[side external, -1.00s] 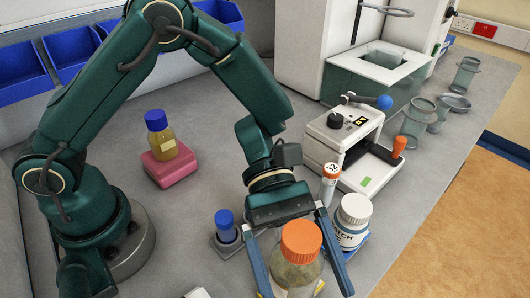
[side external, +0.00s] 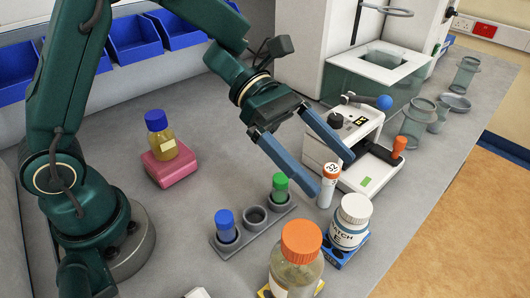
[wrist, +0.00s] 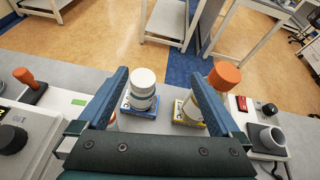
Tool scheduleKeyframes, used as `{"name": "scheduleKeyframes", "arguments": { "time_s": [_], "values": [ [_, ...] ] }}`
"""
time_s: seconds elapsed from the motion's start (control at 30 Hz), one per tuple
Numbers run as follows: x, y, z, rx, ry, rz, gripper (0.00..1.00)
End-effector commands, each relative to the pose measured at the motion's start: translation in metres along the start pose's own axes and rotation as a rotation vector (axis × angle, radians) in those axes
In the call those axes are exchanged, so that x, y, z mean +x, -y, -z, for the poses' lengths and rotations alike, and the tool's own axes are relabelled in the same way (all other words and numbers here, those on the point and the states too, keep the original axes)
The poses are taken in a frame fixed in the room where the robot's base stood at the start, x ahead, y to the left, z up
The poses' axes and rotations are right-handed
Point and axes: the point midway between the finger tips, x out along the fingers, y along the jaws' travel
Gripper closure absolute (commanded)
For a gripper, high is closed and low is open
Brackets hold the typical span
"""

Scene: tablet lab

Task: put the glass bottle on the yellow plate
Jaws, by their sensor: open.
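A large glass bottle with an orange cap (side external: 297,270) stands upright at the front. It also shows in the wrist view (wrist: 224,78), at the right. The yellow plate (side external: 264,292) shows under its base, and its yellow edge is visible in the wrist view (wrist: 188,123). The bottle appears to rest on the plate. My gripper (side external: 330,173) is open and empty, raised above the bench behind the bottle and apart from it. A smaller blue-capped bottle (side external: 164,148) with amber contents stands on a pink block.
A white batch-labelled jar (side external: 351,222) stands on a blue plate (side external: 343,257) right of the bottle. An orange-capped vial (side external: 328,186) is close below my gripper. A grey rack (side external: 254,217) holds blue and green vials. A white instrument (side external: 340,140) stands behind.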

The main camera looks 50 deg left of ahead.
Motion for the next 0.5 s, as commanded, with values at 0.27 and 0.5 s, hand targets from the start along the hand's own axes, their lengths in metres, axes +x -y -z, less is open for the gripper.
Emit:
{"name": "scheduleKeyframes", "arguments": {
  "time_s": [0.27, 0.5],
  "values": [
    [-0.094, -0.093, -0.065, -0.889, 0.476, -0.806, 0.0],
    [-0.192, -0.062, -0.024, -1.823, 1.238, -1.114, 0.0]
  ]
}}
